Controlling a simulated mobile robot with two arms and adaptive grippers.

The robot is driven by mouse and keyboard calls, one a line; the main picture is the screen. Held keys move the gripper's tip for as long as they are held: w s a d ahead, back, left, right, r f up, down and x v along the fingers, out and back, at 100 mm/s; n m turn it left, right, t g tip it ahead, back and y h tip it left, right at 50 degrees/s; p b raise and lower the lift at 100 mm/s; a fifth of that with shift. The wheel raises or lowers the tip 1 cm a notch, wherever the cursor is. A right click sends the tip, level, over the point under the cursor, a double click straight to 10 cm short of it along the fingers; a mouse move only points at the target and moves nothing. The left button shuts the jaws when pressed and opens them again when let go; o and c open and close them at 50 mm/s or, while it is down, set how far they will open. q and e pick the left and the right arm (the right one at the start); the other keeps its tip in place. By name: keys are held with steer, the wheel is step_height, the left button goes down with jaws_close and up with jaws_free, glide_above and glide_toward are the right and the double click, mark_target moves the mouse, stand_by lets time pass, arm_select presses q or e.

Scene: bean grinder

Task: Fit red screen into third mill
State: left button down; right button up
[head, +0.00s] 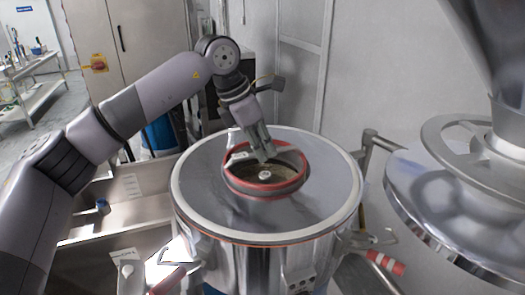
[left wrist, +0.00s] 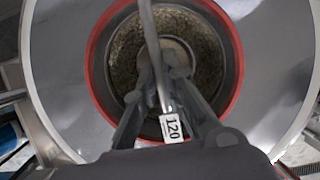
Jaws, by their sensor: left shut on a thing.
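The red screen (head: 265,187) is a red-rimmed ring at the round opening in the top of a steel mill (head: 335,195). In the left wrist view the red rim (left wrist: 97,50) circles the opening, and a grey bar (left wrist: 153,45) with a white tag reading 120 (left wrist: 172,127) crosses it. My left gripper (head: 264,157) reaches down into the ring from above and is shut on the bar, its fingers (left wrist: 163,75) on both sides. Grainy brown material shows inside the ring. I cannot tell whether the rim is fully seated. My right gripper is not in view.
Another large steel machine with a funnel (head: 450,200) stands close on the right. A steel sink or bench (head: 125,215) is on the left. A red-and-white handle (head: 385,263) sticks out at the lower right. A wall and cabinets stand behind.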

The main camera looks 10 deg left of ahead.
arm_select(q)
steer(key=shift+w+a+f, duration=0.1)
steer(key=shift+f, duration=0.85)
steer(key=c, duration=2.1)
jaws_free()
steer(key=shift+c, duration=0.2)
steer(key=o, duration=0.5)
steer(key=shift+c, duration=0.2)
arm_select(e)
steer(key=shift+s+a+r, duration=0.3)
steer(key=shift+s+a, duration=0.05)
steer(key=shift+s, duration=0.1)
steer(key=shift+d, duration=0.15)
arm_select(q)
steer(key=shift+r, duration=0.25)
steer(key=b+v, duration=0.3)
steer(key=v, duration=0.8)
steer(key=shift+a, duration=0.1)
steer(key=shift+s+a+r, duration=0.1)
steer(key=shift+s+r, duration=0.1)
steer(key=shift+s, duration=0.05)
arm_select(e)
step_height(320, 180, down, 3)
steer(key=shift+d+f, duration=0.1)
